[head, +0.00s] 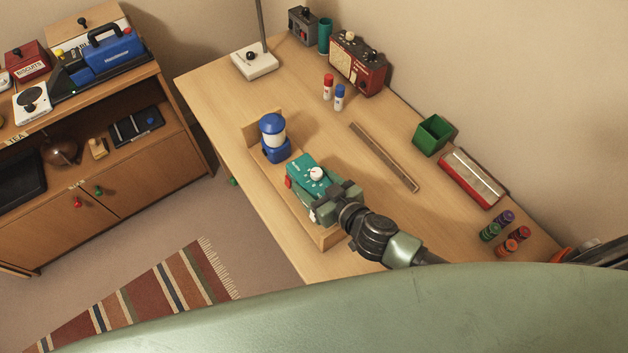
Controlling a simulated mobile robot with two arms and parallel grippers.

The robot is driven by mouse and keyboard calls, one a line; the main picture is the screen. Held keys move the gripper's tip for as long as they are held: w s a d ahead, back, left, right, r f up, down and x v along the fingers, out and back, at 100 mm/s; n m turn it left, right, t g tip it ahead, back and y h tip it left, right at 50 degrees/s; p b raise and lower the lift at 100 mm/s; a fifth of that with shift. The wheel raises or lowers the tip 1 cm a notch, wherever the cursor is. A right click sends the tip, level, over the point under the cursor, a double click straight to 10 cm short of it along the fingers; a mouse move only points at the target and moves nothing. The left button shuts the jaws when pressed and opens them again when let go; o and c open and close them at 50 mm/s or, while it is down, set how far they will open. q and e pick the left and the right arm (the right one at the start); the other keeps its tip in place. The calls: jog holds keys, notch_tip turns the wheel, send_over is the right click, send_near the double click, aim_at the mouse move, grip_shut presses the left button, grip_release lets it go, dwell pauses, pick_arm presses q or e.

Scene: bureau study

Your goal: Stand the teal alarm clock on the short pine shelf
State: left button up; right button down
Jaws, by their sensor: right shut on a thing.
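The short pine shelf (292,208) is a low board with upright ends on the desk's left side. The clock is over the shelf's middle; I cannot tell whether it touches the board. My left gripper is not in view.
A blue lantern (272,139) stands at the shelf's far end. The desk between shelf and strip is clear.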

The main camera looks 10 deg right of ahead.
jog(key=shift+f, duration=0.1)
jog(key=shift+c, duration=1.6)
grip_release()
jog(key=shift+s+r, duration=0.1)
jog(key=shift+r, duration=0.1)
jog(key=v, duration=1.2)
jog(key=shift+b, duration=0.35)
jog(key=shift+f, duration=0.15)
